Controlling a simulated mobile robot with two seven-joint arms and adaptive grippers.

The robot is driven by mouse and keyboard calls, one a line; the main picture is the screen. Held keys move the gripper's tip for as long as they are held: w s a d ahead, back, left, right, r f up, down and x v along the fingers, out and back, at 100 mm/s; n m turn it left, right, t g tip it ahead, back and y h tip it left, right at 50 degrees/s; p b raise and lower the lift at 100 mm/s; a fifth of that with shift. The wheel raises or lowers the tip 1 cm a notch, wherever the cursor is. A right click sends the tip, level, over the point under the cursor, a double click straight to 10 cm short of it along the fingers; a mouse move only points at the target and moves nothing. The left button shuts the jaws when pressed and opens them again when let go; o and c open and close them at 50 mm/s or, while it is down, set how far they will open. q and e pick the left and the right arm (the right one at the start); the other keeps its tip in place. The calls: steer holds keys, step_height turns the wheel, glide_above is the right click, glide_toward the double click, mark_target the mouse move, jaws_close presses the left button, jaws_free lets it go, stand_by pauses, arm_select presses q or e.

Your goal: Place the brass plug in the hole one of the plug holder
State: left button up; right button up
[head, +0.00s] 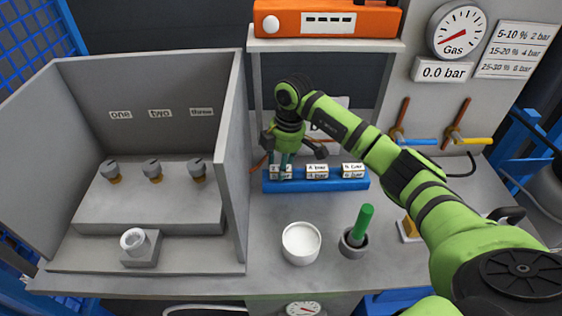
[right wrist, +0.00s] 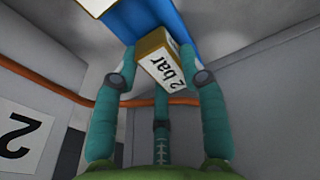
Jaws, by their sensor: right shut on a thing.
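A blue holder (head: 318,184) lies on the bench with a row of labelled, brass-edged blocks. My right gripper (head: 283,165) points down over its left end. In the right wrist view, its teal fingers (right wrist: 160,85) are shut around a brass-coloured block labelled "2 bar" (right wrist: 165,65), with the blue holder (right wrist: 175,22) just beyond it. I cannot tell whether the block is seated in the holder or lifted. No plain brass plug can be made out for sure. At left, grey knobs with brass bases (head: 153,171) stand under signs "one", "two" and "three". My left gripper is out of view.
A grey-walled box (head: 232,150) encloses the knobs, with a grey block bearing a ring (head: 138,247) at its front. A white bowl (head: 301,243) and a mortar with a green pestle (head: 354,240) stand in front of the holder. An orange device (head: 325,20) sits on the shelf above.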

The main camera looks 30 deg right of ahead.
steer(key=shift+f, duration=0.1)
steer(key=o, duration=1.2)
steer(key=shift+r, duration=0.65)
steer(key=shift+s+d+r+b, duration=0.15)
steer(key=shift+r+b, duration=0.3)
steer(key=shift+r, duration=1.4)
steer(key=shift+s+d+r+b, duration=0.1)
steer(key=shift+d+r+b, duration=0.25)
steer(key=shift+r, duration=1.45)
steer(key=shift+s+d+r+b, duration=0.15)
steer(key=shift+r+b, duration=0.35)
steer(key=shift+r, duration=1.35)
